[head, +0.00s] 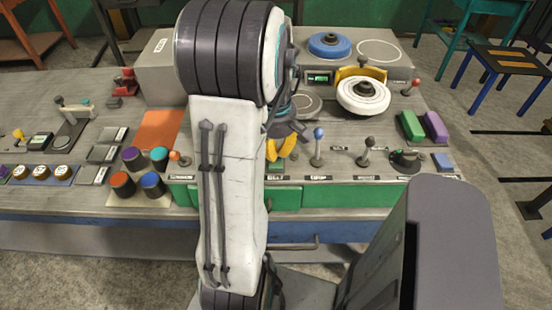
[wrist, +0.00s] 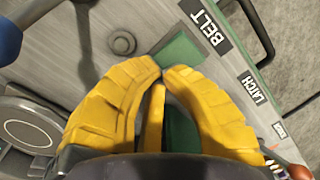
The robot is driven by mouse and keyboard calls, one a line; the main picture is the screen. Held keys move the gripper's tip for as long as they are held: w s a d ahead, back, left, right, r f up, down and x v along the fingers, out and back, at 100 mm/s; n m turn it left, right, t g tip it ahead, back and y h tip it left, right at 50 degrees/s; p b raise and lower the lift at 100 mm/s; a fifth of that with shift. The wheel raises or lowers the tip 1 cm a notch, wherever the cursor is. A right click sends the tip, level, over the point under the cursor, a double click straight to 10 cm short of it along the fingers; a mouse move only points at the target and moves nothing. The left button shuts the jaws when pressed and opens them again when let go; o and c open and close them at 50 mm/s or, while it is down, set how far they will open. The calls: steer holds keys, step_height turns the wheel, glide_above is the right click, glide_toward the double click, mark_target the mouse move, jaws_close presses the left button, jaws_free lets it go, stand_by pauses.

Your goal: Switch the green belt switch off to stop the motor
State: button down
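The green belt switch (wrist: 180,54) shows in the wrist view just beyond my fingertips, beside the black BELT label (wrist: 211,25). My gripper (wrist: 161,68) has its yellow fingers drawn together, with the tips meeting close to the switch's edge. I cannot tell whether they touch it. More green (wrist: 181,132) shows in the gap between the fingers; I cannot tell if it is the same switch. In the head view my gripper (head: 279,150) is low over the front of the console, and my arm and fingers hide most of the switch. Its tilt is unclear.
An orange-knobbed lever (head: 176,157) is at the left. Behind are a white wheel (head: 363,94) and a blue disc (head: 330,46).

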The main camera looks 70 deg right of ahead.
steer(key=shift+r+p, duration=2.8)
steer(key=shift+r, duration=0.7)
